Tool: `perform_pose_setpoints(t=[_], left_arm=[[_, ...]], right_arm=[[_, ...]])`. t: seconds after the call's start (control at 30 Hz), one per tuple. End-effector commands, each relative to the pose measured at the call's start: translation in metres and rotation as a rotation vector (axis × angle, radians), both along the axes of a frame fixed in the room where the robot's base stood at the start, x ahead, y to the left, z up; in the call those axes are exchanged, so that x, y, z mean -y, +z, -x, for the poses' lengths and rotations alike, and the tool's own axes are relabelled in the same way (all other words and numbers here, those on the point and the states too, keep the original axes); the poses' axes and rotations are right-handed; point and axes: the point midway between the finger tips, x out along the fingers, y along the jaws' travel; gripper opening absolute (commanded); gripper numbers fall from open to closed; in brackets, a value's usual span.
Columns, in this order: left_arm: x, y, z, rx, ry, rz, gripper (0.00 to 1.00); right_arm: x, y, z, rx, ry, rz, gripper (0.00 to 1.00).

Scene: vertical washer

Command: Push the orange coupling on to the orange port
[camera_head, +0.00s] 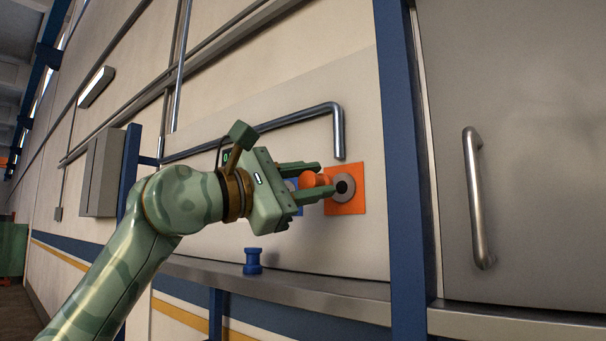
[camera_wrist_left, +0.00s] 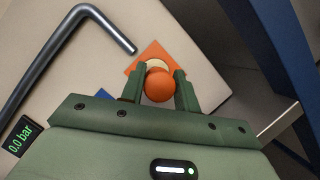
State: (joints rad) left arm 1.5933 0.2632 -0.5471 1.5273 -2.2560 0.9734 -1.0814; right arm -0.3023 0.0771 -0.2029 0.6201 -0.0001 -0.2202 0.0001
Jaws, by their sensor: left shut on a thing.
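My left gripper (camera_head: 314,179) is shut on the orange coupling (camera_head: 307,180), a rounded orange piece between its two fingers. In the left wrist view the coupling (camera_wrist_left: 158,86) sits between the fingertips (camera_wrist_left: 160,84). The orange port is a square orange plate (camera_head: 358,170) on the wall with a round grey fitting (camera_head: 342,187) and a dark centre. The coupling is in front of the port, partly covering the fitting in the wrist view; I cannot tell whether they touch. My right gripper is in neither view.
A blue port plate (camera_head: 291,184) is partly hidden behind my gripper. A blue coupling (camera_head: 252,261) stands on the metal ledge (camera_head: 330,297). A bent metal pipe (camera_head: 338,135) ends above the orange plate. A gauge (camera_wrist_left: 20,140) reads 0.0 bar. A blue post (camera_head: 404,160) stands to the right.

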Motion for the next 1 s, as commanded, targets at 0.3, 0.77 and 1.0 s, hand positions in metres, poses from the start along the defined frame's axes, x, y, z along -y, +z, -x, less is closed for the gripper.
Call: perform_pose_setpoints(t=[0.3,0.77,1.0], left_arm=[[0.017,0.003,-0.023,-0.002,-0.001,0.000,0.11],[0.024,0.000,-0.033,-0.001,0.000,0.001,0.11],[0.024,0.000,-0.033,0.000,0.001,0.000,0.11]], right_arm=[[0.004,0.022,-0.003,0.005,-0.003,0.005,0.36],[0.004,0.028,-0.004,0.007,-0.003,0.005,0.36],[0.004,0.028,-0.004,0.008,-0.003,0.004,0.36]])
